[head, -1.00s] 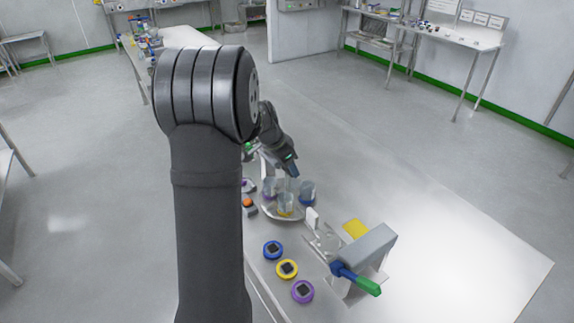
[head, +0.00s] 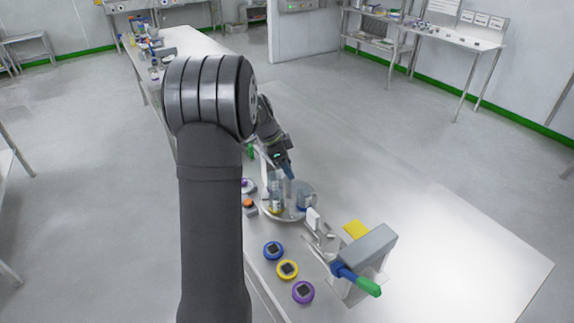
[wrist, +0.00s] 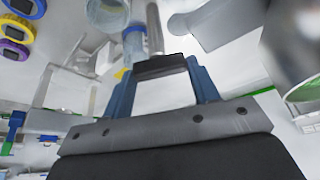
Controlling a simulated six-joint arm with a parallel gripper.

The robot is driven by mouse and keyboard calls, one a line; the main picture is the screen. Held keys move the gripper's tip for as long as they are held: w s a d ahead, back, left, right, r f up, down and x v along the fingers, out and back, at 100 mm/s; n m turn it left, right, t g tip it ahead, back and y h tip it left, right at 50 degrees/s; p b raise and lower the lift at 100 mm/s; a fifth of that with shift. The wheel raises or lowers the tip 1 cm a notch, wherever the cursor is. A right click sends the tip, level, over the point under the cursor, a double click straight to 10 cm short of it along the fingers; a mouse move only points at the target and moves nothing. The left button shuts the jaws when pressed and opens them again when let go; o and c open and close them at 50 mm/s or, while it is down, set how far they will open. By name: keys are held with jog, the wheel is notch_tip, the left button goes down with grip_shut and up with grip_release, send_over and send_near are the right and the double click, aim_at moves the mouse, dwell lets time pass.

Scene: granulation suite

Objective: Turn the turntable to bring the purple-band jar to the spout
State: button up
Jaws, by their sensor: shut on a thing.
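The round metal turntable (head: 290,216) stands at the table's left edge in the head view, with clear jars on it. A yellow-band jar (head: 277,206) is at its front left and a blue-band jar (head: 304,201) at its right. I cannot make out a purple band on any jar; another jar is partly hidden behind my gripper. My gripper (head: 289,175), with blue fingers, reaches down over the turntable. In the wrist view the fingers are shut around an upright metal post (wrist: 155,30). A small white plate (head: 313,218), possibly by the spout, stands right of the turntable.
A grey device (head: 368,250) with a blue and green handle (head: 366,286) stands front right. Blue (head: 273,250), yellow (head: 287,269) and purple (head: 303,292) round pucks lie along the front left edge. The table's right side is clear. My arm hides part of the left.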

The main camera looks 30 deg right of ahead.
jog(key=shift+m+g+y, duration=0.4)
jog(key=shift+m, duration=1)
jog(key=shift+w+m, duration=0.1)
jog(key=shift+m, duration=0.5)
jog(key=o, duration=1.4)
jog(key=shift+r, duration=0.15)
jog(key=v, duration=1.7)
jog(key=shift+w+d, duration=0.1)
jog(key=shift+w, duration=0.2)
jog(key=x, duration=1.7)
jog(key=shift+s, duration=0.35)
